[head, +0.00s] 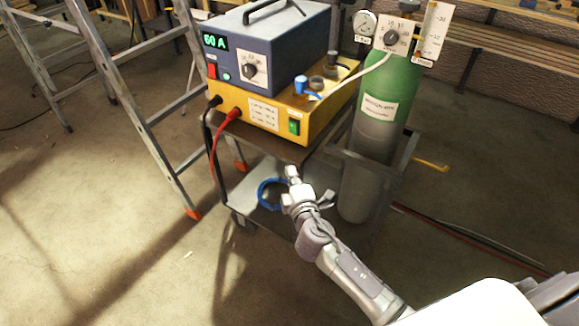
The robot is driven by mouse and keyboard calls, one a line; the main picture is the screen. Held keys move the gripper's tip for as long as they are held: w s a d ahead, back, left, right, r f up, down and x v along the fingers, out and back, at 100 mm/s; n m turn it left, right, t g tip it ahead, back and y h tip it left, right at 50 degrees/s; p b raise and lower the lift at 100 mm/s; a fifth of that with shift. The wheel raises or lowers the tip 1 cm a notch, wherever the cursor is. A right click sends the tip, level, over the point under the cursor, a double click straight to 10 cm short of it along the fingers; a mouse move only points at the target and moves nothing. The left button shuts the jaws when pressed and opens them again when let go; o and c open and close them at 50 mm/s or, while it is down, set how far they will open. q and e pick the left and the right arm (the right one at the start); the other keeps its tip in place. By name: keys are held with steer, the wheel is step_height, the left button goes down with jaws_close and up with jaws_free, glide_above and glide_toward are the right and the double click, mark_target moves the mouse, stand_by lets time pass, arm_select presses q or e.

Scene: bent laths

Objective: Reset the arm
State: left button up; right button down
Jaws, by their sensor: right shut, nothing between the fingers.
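My right gripper (293,176) is at the end of my right arm, which comes in from the lower right. It is shut with nothing in it. In the picture it lies in front of the lower shelf of a welding cart (242,208), just right of a blue ring-shaped coil (264,194) on that shelf. I cannot tell how far the gripper is from the cart. My left gripper is not in view.
The cart carries a blue power unit (285,50) reading 60 A on a yellow unit (268,125). A green-and-grey gas cylinder (372,140) with gauges stands right of it. A stepladder (136,100) is at left. Front-left floor (110,270) is mostly free.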

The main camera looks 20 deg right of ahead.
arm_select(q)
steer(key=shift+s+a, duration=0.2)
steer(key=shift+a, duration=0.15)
arm_select(e)
steer(key=shift+a, duration=0.1)
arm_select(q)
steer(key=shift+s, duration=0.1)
